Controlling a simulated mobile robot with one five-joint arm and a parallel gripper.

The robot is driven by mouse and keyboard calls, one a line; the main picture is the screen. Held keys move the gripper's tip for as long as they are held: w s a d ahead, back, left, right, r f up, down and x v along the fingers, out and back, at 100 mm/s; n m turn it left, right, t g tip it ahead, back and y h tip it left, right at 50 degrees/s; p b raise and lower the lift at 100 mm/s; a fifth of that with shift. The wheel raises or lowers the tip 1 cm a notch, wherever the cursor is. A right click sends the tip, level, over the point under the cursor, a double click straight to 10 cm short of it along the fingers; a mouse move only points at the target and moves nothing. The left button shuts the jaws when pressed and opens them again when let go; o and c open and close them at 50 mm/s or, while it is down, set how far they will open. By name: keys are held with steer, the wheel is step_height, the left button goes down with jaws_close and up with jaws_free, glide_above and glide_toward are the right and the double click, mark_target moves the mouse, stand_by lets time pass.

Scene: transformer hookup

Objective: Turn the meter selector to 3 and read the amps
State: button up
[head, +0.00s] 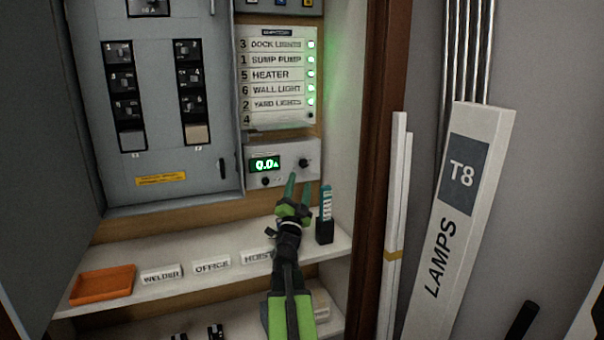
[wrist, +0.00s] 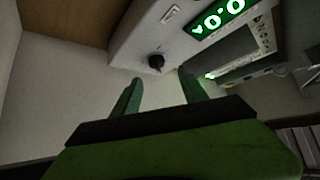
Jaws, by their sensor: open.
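The meter (head: 283,175) is a pale box with a green lit display (head: 265,164) reading 0.0 A. A small black knob (head: 303,162) sits right of the display, and a second dark round part (head: 265,181) is below it. Any selector numbers are too small to read. My gripper (head: 298,184) is open and empty in front of the meter's lower right. In the wrist view the display (wrist: 220,15) appears turned over, and the black knob (wrist: 156,62) lies just beyond and between my open green fingertips (wrist: 160,78), apparently apart from them.
A grey breaker panel (head: 165,100) is left of the label list (head: 277,75), where several green lights glow. The shelf (head: 190,247) below holds an orange tray (head: 102,285), name tags and a black holder (head: 324,232) close right of my gripper. The cabinet's side wall bounds the right.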

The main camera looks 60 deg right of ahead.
mark_target(305, 166)
steer(key=p+x, duration=0.1)
steer(key=x, duration=0.1)
steer(key=p+x, duration=0.1)
steer(key=x, duration=0.2)
steer(key=p+x, duration=0.1)
steer(key=x, duration=0.1)
steer(key=shift+s+d+p, duration=0.2)
steer(key=shift+d+p, duration=0.15)
jaws_close()
